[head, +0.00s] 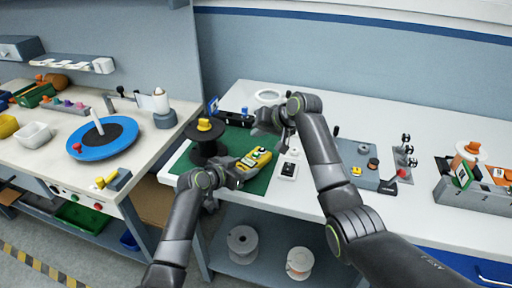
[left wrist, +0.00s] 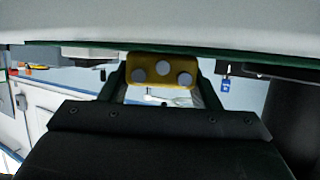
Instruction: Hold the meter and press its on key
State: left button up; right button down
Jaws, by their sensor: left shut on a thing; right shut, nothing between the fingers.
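The yellow meter (head: 253,161) has a dark display and is above the green mat (head: 262,183) in the head view. My left gripper (head: 240,172) is shut on the meter at its lower left end. In the left wrist view the meter's yellow end (left wrist: 160,70), with several round grey spots, sits between the fingers. My right gripper (head: 268,126) is shut and empty, above and slightly right of the meter, apart from it. The on key is too small to make out.
A black spool with a yellow top (head: 206,135) stands just left of the meter. A grey plate with knobs (head: 358,165) is farther right. A blue disc (head: 102,138) is on the left bench.

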pick_arm(q)
jog(key=o, duration=1.3)
jog(key=shift+s+a, duration=0.1)
